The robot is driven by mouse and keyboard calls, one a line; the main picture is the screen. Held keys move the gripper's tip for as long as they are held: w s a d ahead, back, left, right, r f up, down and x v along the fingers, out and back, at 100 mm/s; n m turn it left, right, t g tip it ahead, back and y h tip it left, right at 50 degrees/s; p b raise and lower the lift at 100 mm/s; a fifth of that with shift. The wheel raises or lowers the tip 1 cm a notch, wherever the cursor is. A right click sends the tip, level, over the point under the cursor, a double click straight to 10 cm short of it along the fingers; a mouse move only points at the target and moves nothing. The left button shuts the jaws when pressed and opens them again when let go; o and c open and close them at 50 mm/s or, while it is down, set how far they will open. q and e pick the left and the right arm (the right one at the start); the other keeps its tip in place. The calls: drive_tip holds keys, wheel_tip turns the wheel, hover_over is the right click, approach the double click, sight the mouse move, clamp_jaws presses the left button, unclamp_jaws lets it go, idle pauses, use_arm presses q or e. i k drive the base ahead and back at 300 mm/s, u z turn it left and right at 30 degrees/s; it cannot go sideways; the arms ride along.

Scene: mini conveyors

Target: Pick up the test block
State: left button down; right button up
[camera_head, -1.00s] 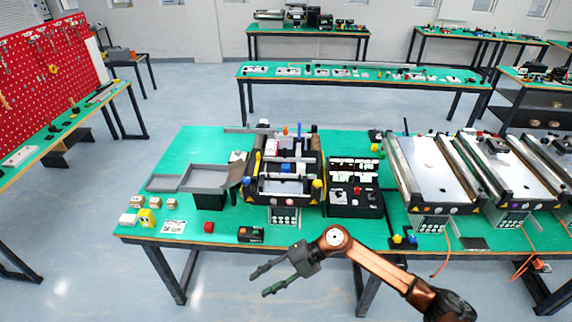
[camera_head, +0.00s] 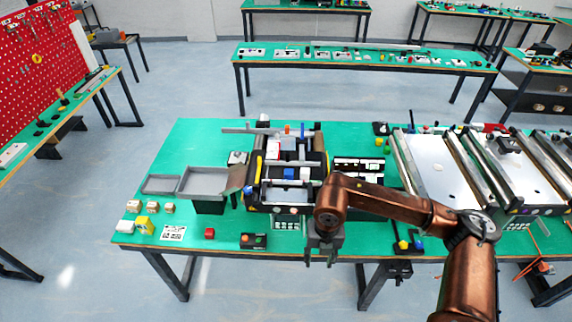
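No label marks which object is the test block. A small red cube (camera_head: 209,233) lies on the green table near its front edge. Wooden blocks (camera_head: 152,207), a white block (camera_head: 126,227) and a yellow block (camera_head: 145,225) sit at the table's left. A blue block and white blocks are on the mini conveyor (camera_head: 252,195). My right gripper (camera_head: 320,262) points down at the table's front edge, right of the red cube and apart from it. Its fingers look apart, with nothing between them. My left gripper is out of view.
Grey trays (camera_head: 204,181) stand left of the conveyor. A small button box (camera_head: 254,240) and a printed card (camera_head: 173,233) lie near the front edge. Larger conveyors (camera_head: 440,170) fill the right.

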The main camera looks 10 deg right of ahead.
sight(288, 174)
drive_tip(key=i, duration=1.5)
